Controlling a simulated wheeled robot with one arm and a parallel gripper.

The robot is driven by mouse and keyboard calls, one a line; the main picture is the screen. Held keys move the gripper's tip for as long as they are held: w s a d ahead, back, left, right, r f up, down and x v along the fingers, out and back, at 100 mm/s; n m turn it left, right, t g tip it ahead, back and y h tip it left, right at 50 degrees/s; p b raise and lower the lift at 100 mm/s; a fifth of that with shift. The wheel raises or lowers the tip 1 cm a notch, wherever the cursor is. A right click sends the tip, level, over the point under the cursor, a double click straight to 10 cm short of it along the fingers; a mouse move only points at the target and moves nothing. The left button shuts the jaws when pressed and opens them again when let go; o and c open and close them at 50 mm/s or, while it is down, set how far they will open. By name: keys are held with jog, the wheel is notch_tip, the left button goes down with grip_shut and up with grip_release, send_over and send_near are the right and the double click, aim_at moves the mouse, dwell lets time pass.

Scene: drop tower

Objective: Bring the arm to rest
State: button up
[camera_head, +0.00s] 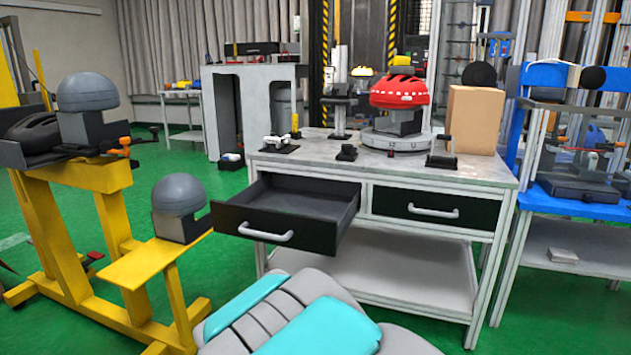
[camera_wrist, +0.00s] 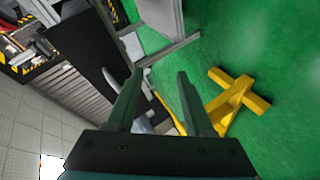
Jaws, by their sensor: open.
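My gripper (camera_wrist: 158,82) shows in the wrist view with its two fingers apart and nothing between them. Beyond the fingers lie the green floor and part of a yellow frame. In the head view, a grey and teal part of my own body fills the bottom centre. My gripper's fingers do not show in the head view.
A workbench (camera_head: 440,170) stands ahead with its left drawer (camera_head: 290,210) pulled out and empty. A red helmet (camera_head: 398,90) and a cardboard box (camera_head: 472,120) are on top. A yellow stand (camera_head: 60,225) with grey headforms is at left. Green floor lies between.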

jog(key=s+d+r+m+g, duration=0.1)
jog(key=s+d+m+g, duration=0.3)
jog(key=s, duration=0.9)
jog(key=s+d+r+m+g, duration=0.1)
jog(key=s+d+m+g, duration=0.3)
jog(key=s+d, duration=0.6)
jog(key=s+d+r+m+g, duration=0.1)
jog(key=s+d+m+g, duration=0.3)
jog(key=s, duration=1.4)
jog(key=d+g, duration=0.3)
jog(key=shift+d+r+m+p, duration=0.3)
jog(key=shift+d+r+p, duration=0.05)
jog(key=shift+r, duration=0.05)
jog(key=shift+a, duration=0.1)
